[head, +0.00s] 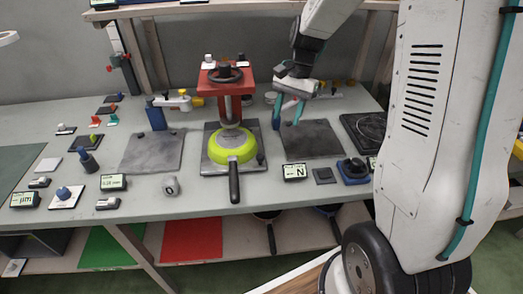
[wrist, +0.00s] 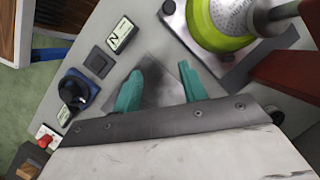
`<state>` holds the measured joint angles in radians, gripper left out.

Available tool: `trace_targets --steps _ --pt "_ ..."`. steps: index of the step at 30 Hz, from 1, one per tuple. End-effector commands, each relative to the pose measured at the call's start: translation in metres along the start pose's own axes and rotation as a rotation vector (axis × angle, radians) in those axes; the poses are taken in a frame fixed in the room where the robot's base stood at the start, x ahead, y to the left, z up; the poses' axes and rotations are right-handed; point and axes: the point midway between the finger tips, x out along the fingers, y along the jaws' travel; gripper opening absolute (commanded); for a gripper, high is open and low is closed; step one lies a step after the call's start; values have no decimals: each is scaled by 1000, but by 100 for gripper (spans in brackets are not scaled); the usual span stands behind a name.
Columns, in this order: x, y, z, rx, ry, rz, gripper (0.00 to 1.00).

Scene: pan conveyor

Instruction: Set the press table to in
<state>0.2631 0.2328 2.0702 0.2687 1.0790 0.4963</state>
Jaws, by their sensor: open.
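The press (head: 221,82) is a red frame with a dark handwheel on top and a metal plunger, standing at the back middle of the bench. Its table is a grey plate (head: 213,167) with a small dark knob (head: 261,160) on its right side. My gripper (head: 287,116) is open and empty, right of the press and above a dark square mat (head: 322,140).
A display block marked N (head: 295,171), a small dark pad (head: 325,176) and a blue-and-black device (head: 353,170) sit right of the pan handle. Another grey mat (head: 152,152) lies left of the press. Several small tools and display blocks crowd the left side.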

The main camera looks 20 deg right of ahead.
Motion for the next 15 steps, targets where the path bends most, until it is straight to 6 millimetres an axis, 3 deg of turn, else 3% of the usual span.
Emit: trace_targets --steps 3,7,11,15 --pt "25 -5 -32 102 -40 -4 42" --pt "40 -8 -50 164 -61 -9 42" --pt "46 -10 -52 184 -68 -10 42" --pt "51 -13 -35 184 -67 -11 42"
